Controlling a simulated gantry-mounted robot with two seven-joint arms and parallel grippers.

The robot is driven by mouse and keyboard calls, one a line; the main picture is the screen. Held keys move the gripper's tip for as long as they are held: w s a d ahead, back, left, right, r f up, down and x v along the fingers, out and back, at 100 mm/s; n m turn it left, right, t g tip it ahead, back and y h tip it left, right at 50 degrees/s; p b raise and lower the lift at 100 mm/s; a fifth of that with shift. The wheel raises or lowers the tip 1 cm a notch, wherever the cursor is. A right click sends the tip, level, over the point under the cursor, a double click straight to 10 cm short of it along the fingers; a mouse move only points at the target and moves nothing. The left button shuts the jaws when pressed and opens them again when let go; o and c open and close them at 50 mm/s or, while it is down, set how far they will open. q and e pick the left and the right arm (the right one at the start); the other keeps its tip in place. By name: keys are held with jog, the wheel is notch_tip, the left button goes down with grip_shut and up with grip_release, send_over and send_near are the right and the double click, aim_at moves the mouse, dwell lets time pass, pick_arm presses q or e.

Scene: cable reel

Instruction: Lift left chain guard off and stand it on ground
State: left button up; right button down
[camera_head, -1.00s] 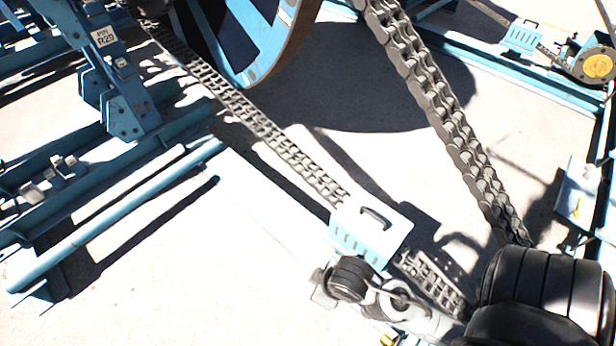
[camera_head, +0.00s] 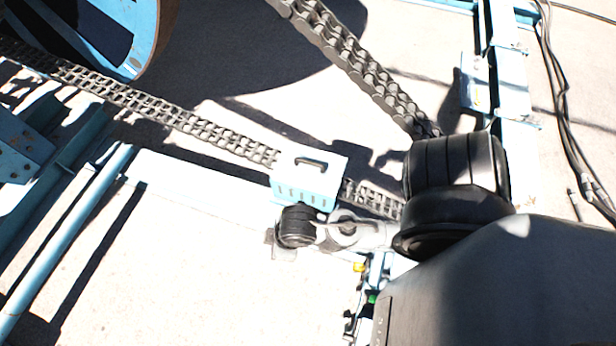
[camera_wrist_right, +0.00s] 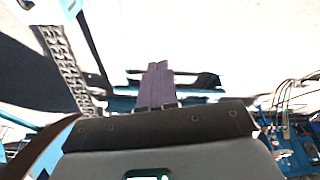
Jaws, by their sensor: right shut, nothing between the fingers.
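The chain guard (camera_head: 310,178) is a pale blue box with a dark handle on top and slots in its near side. It sits over the lower chain (camera_head: 205,130) in the head view; the chain shows on both sides of it. My right gripper (camera_wrist_right: 157,70) is shut and empty in the right wrist view, over pale ground. There a chain (camera_wrist_right: 65,70) runs to its left, apart from the fingers. In the head view my right arm reaches in from the lower right, its grey end just below the guard; I cannot make out the fingers or any contact. My left gripper is not in view.
A thick chain (camera_head: 350,60) slants down behind my arm. The large blue reel (camera_head: 115,35) stands at upper left. Blue rails (camera_head: 65,240) lie at left. Cables (camera_head: 575,130) hang at right. Pale ground (camera_head: 210,285) is open below the guard.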

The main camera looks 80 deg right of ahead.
jog(key=c, duration=1.8)
grip_release()
jog(key=shift+c, duration=0.2)
jog(key=o, duration=1)
jog(key=shift+w, duration=0.1)
